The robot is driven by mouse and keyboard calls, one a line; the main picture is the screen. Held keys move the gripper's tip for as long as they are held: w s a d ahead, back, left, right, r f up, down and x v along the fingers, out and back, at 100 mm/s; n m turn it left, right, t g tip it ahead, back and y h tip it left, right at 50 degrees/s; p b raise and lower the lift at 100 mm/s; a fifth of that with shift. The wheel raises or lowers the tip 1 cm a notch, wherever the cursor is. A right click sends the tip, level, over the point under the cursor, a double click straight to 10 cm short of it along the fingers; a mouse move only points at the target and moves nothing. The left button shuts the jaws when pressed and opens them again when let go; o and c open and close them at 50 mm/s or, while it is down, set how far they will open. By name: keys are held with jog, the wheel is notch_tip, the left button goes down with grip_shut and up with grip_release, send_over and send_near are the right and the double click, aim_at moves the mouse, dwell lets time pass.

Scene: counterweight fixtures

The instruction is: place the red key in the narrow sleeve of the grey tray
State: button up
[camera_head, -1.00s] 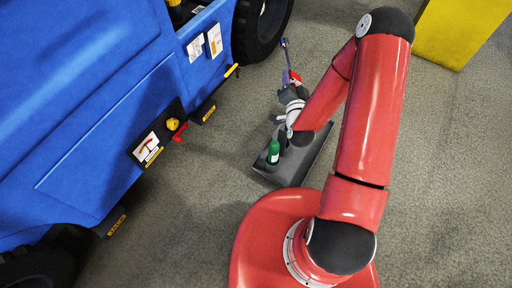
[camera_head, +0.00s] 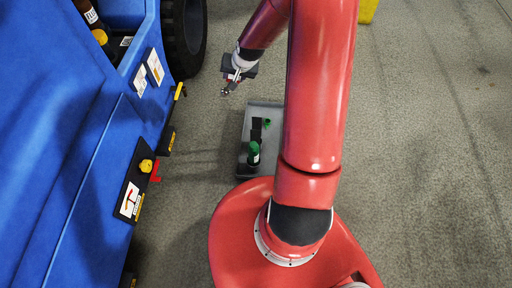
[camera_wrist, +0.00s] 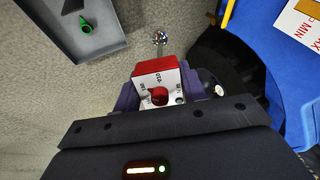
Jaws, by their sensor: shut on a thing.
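My gripper (camera_head: 234,78) is shut on a red-and-white block, held above the floor and off the far left end of the grey tray (camera_head: 246,118). In the wrist view the block (camera_wrist: 157,70) sits between the dark fingers (camera_wrist: 168,92). It has a red top, a white lettered face, a red knob and a thin metal stem with a shiny end. I cannot tell whether this is the red key. Another small red part (camera_head: 156,171) shows on the truck's side panel. The tray (camera_wrist: 122,38) is at upper left in the wrist view. I cannot make out its narrow sleeve.
In the tray are a green-capped bottle (camera_head: 253,153), a green ring-shaped piece (camera_head: 266,122) and a black piece (camera_head: 256,133). A blue vehicle (camera_head: 70,130) with a black wheel (camera_head: 184,38) stands at left. Bare floor separates it from the tray. A yellow object (camera_head: 368,10) is at the back.

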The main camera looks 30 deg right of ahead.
jog(key=s+d+r+g+h, duration=0.1)
jog(key=s+d+r+g, duration=0.2)
jog(key=s+r+g, duration=0.5)
jog(key=f, duration=0.8)
jog(key=s+f+t+b, duration=0.1)
jog(key=f, duration=0.8)
jog(key=f+t+b, duration=0.1)
jog(key=f, duration=0.7)
jog(key=shift+s+f, duration=0.35)
jog(key=o, duration=1.3)
jog(key=shift+c, duration=0.2)
